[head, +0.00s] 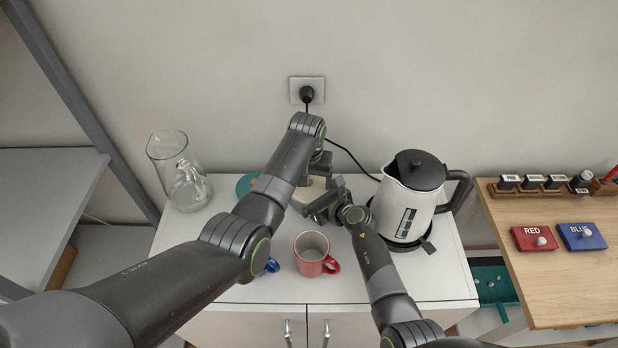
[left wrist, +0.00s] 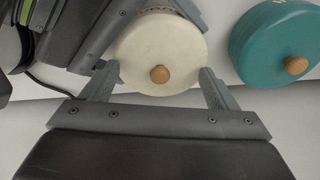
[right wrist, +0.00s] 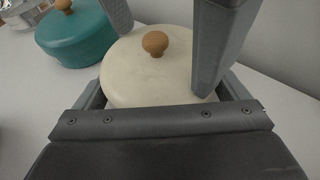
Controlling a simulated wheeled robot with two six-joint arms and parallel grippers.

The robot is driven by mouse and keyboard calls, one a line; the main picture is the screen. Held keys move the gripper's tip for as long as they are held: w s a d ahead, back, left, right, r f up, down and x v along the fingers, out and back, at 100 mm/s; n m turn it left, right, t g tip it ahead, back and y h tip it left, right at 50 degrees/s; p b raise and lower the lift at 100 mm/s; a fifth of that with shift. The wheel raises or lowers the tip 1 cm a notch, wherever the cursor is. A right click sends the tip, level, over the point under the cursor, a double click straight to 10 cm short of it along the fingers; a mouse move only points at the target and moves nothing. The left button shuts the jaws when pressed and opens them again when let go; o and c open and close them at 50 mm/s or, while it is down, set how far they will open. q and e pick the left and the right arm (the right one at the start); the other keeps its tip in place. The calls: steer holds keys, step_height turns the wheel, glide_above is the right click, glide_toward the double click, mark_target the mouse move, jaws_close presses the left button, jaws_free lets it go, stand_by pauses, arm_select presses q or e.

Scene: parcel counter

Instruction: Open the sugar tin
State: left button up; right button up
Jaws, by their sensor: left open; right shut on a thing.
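A cream tin (head: 309,190) with its lid on stands at the back of the white counter. Its round wooden knob (right wrist: 155,42) shows in the right wrist view, and its lid (left wrist: 160,45) in the left wrist view. No label shows, so I cannot tell its contents. My right gripper (head: 327,207) is shut on the cream tin from the front right. My left gripper (head: 319,165) is open above the tin, with its fingers (left wrist: 160,82) on either side of the lid and apart from the knob. A teal tin (left wrist: 277,45), also lidded with a wooden knob, stands beside it.
A glass jug (head: 180,172) stands at the back left. A red mug (head: 311,254) and a mostly hidden blue mug (head: 271,265) stand in front of the tins. A white kettle (head: 406,205) is close on the right. Both arms crowd the middle.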

arm_select(q)
steer(key=shift+s+f, duration=0.1)
jaws_close()
stand_by(0.4)
steer(key=shift+r, duration=0.35)
stand_by(0.6)
steer(key=shift+r, duration=1)
steer(key=shift+r, duration=2)
arm_select(e)
steer(key=o, duration=1)
steer(key=shift+o, duration=0.2)
